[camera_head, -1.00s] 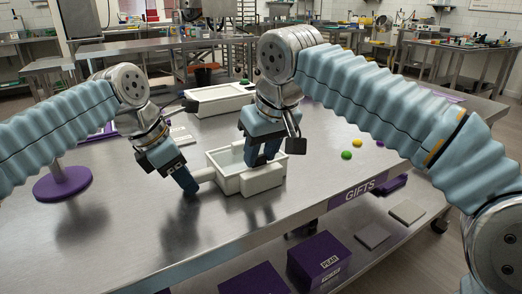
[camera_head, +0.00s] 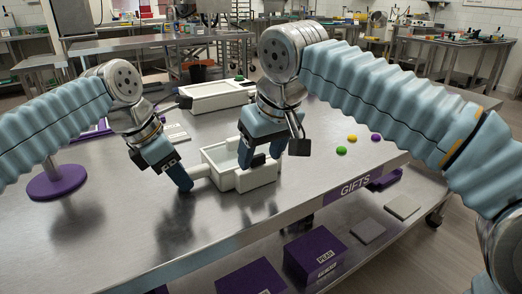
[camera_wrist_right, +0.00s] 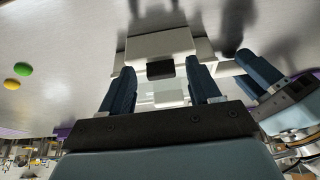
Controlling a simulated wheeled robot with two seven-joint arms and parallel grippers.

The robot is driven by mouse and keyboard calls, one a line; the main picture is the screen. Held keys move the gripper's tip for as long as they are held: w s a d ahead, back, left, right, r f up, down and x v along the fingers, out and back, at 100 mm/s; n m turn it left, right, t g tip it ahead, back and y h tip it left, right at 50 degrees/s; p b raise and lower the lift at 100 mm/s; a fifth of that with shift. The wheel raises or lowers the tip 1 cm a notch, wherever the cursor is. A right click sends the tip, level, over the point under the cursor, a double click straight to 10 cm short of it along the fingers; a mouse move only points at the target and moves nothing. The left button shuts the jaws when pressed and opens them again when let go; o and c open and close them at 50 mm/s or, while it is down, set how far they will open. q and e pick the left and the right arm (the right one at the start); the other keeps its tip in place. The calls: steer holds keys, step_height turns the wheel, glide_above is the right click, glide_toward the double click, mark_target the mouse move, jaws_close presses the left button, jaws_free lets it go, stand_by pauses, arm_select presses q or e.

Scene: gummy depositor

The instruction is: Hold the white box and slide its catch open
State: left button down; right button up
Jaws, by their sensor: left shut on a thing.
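The white box (camera_head: 213,178) stands on the steel table, with an open top and a raised block on its front right side. A black catch (camera_head: 258,160) sits on that block and also shows in the right wrist view (camera_wrist_right: 160,70). My left gripper (camera_head: 188,186) is shut on the white projection at the box's left end. My right gripper (camera_head: 246,162) is over the box's right part, fingers pointing down. In the right wrist view its fingers (camera_wrist_right: 160,88) are apart, with the catch showing between them; contact cannot be told.
Green (camera_head: 341,151), yellow (camera_head: 352,139) and purple (camera_head: 375,137) gummies lie right of the box. A long white tray (camera_head: 215,97) is behind. A purple round stand (camera_head: 57,183) is at left. The table's front edge with a GIFTS label (camera_head: 355,186) is near.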

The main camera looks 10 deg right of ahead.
steer(key=shift+r, duration=0.1)
steer(key=v, duration=1.1)
steer(key=shift+s+r, duration=0.25)
steer(key=shift+r, duration=0.1)
steer(key=shift+d, duration=0.1)
arm_select(q)
steer(key=c, duration=1.6)
jaws_free()
steer(key=shift+c, duration=0.2)
steer(key=o, duration=1.6)
steer(key=shift+o, duration=0.2)
